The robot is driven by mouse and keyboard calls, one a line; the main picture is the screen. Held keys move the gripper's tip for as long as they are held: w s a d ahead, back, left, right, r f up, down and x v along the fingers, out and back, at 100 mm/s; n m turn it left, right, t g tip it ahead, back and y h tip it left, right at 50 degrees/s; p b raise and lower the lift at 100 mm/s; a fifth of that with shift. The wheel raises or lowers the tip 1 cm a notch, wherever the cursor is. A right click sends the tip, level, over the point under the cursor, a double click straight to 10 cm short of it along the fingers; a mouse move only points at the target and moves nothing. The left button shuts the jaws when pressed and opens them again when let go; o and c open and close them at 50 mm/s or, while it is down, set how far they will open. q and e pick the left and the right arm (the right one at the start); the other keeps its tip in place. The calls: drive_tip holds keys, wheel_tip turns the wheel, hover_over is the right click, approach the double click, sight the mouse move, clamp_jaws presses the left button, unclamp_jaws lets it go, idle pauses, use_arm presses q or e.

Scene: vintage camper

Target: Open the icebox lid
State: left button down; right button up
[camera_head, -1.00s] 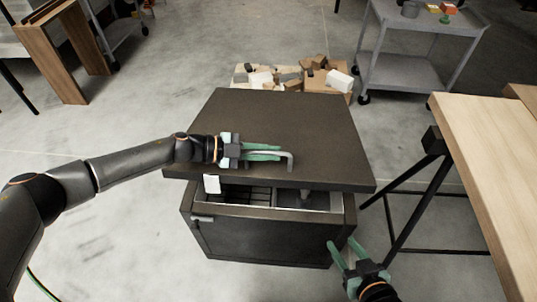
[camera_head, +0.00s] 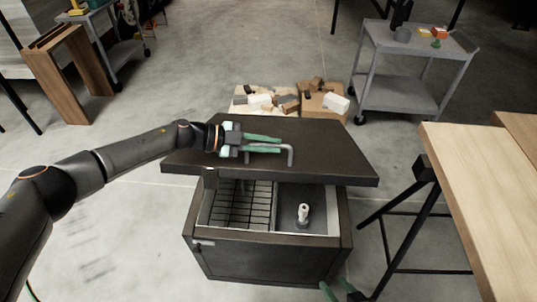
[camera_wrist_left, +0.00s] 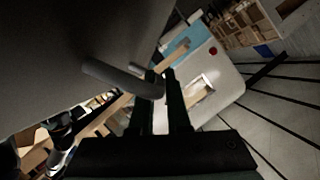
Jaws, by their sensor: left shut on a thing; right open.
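The icebox (camera_head: 262,262) is a dark box standing on the concrete floor. Its dark lid (camera_head: 320,150) is raised and tilted up toward the back, so the inside shows. My left gripper (camera_head: 262,144) is shut on the lid's grey bar handle (camera_head: 290,155). In the left wrist view the fingers (camera_wrist_left: 165,100) reach the handle (camera_wrist_left: 118,78), with the lid's dark surface at upper left. My right gripper (camera_head: 340,291) is open at the bottom edge, near the icebox's lower right corner, and mostly cut off.
Inside the icebox are a wire rack (camera_head: 240,205) and a white bottle-like item (camera_head: 303,214). A wooden table (camera_head: 480,190) stands close on the right. A grey cart (camera_head: 410,70) and a pile of boxes (camera_head: 290,98) are behind.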

use_arm(q)
drive_tip(key=w+r, duration=0.5)
drive_tip(key=r, duration=0.2)
drive_tip(key=shift+w+r, duration=0.2)
drive_tip(key=shift+w, duration=0.05)
